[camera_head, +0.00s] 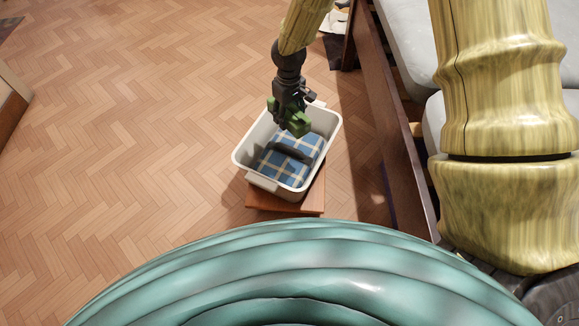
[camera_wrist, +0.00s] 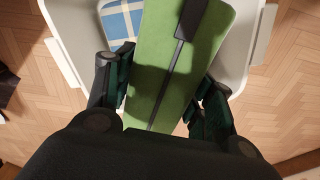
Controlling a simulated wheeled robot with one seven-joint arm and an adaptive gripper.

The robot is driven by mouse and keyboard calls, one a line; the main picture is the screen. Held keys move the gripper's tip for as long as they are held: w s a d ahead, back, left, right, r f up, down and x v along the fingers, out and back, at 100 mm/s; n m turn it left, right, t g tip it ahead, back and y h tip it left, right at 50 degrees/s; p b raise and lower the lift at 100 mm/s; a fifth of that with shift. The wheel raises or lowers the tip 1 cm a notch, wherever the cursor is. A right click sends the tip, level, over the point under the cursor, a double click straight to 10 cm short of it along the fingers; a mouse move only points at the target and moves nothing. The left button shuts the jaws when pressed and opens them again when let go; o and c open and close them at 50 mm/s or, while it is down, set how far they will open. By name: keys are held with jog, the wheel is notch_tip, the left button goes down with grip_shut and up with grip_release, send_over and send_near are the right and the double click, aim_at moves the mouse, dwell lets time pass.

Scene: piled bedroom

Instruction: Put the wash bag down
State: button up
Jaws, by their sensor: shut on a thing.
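The wash bag seems to be the green bag with a dark zip strip (camera_wrist: 160,65), seen close up in the wrist view. My gripper (camera_wrist: 165,78) is shut on it, with one dark finger on each side. In the head view the green bag (camera_head: 298,123) hangs from my gripper (camera_head: 290,106) over the far part of a pale tub (camera_head: 240,157). A blue checked item with a dark strap (camera_head: 279,170) lies inside the tub, and part of it shows in the wrist view (camera_wrist: 122,22). I cannot tell whether the green bag touches anything below.
The tub stands on a low reddish wooden stand (camera_head: 285,202). A bed with a dark wooden side rail (camera_head: 392,110) runs close on the right. Dark items (camera_head: 334,48) lie by its far end. The herringbone floor (camera_head: 130,130) to the left is clear.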

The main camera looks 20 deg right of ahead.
jog(key=b, duration=0.2)
send_near(289, 147)
notch_tip(289, 147, down, 6)
jog(key=b, duration=0.5)
jog(key=shift+r, duration=0.1)
jog(key=shift+f, duration=0.2)
jog(key=shift+f, duration=0.3)
jog(key=o, duration=1.1)
notch_tip(289, 147, up, 13)
jog(key=p, duration=0.5)
jog(key=shift+d+f, duration=0.1)
jog(key=shift+f, duration=0.1)
